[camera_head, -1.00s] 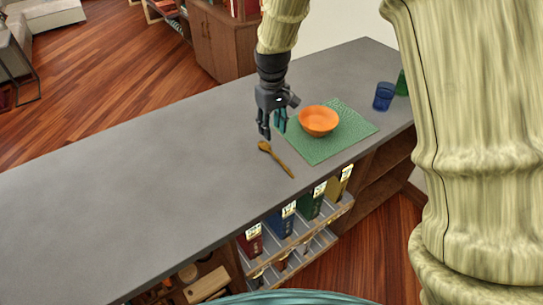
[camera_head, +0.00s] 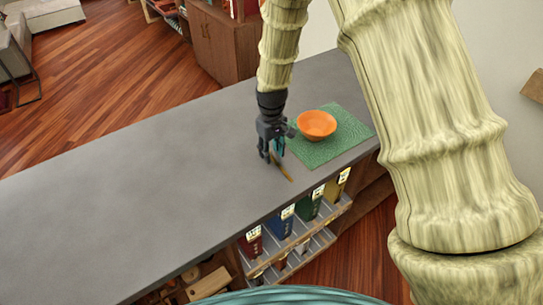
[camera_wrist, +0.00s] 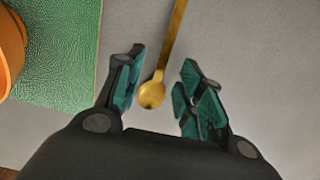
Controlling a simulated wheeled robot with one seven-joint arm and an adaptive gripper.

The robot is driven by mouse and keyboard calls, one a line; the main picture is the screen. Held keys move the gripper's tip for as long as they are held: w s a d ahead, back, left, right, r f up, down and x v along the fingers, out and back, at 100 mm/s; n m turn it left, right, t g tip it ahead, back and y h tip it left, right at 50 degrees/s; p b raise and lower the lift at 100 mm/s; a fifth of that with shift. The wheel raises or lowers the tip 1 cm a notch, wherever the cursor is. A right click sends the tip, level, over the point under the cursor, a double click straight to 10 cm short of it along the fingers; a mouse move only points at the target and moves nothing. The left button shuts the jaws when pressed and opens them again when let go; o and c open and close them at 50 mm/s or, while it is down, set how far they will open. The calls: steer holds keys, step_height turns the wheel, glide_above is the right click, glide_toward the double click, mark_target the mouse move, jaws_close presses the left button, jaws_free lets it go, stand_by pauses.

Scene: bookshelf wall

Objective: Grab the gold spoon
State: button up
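The gold spoon (camera_wrist: 153,92) lies on the grey counter, and its bowl end is between my gripper's two fingers in the wrist view. Its handle runs up and away between the fingertips. In the head view the handle end of the spoon (camera_head: 285,173) shows below my gripper (camera_head: 271,160), which hides the bowl end. My gripper (camera_wrist: 160,82) is open, with teal pads on both sides of the spoon and a gap to each.
An orange bowl (camera_head: 317,124) sits on a green mat (camera_head: 350,142) just right of my gripper. The mat (camera_wrist: 75,60) is at the left in the wrist view. The counter (camera_head: 130,180) is clear to the left. Colored boxes (camera_head: 280,222) stand on shelves below its front edge.

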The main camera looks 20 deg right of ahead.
steer(key=shift+f, duration=0.95)
jaws_close()
steer(key=shift+r, duration=0.15)
